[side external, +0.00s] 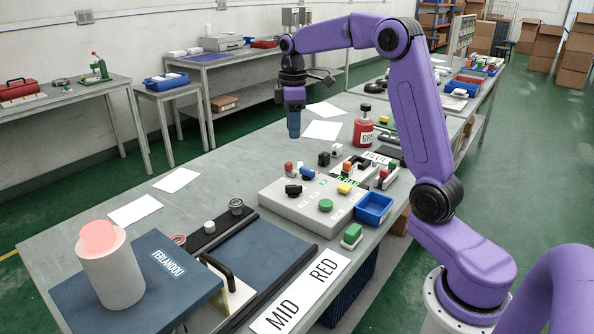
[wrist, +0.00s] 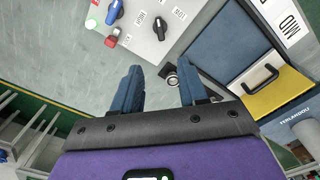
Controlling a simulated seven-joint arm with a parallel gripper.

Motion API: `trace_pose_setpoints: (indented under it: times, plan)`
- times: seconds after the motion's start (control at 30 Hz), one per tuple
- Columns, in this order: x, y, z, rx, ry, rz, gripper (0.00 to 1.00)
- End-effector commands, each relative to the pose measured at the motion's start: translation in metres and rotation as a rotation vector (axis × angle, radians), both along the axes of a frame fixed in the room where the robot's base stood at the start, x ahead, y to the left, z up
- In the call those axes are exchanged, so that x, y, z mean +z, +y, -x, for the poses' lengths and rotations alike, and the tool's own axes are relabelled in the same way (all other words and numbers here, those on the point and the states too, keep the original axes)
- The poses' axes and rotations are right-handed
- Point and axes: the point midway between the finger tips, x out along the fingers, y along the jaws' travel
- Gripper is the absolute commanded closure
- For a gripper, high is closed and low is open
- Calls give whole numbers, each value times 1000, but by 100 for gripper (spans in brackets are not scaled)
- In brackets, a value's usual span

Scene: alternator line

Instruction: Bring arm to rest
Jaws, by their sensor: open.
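My gripper (side external: 293,122) points down at the far side of the grey workbench (side external: 185,205), above its top. My purple arm arches over the right part of the bench.
A control box (side external: 300,205) with coloured knobs and buttons stands mid-bench, beside a blue bin (side external: 374,208). A red canister (side external: 363,130) stands near the gripper. A white cylinder with a pink top (side external: 110,270) is at the near left. Paper sheets (side external: 177,180) lie on clear bench.

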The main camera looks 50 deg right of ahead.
Motion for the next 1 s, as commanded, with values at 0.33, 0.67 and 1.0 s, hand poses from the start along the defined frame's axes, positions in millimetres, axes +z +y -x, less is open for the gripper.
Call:
trace_pose_setpoints:
  times: [0.33,0.67,1.0]
  plan:
    - [-4,72,32,60,-5,-1,57]
    - [-18,156,118,140,-12,-5,57]
    - [-42,193,229,226,-16,-12,57]
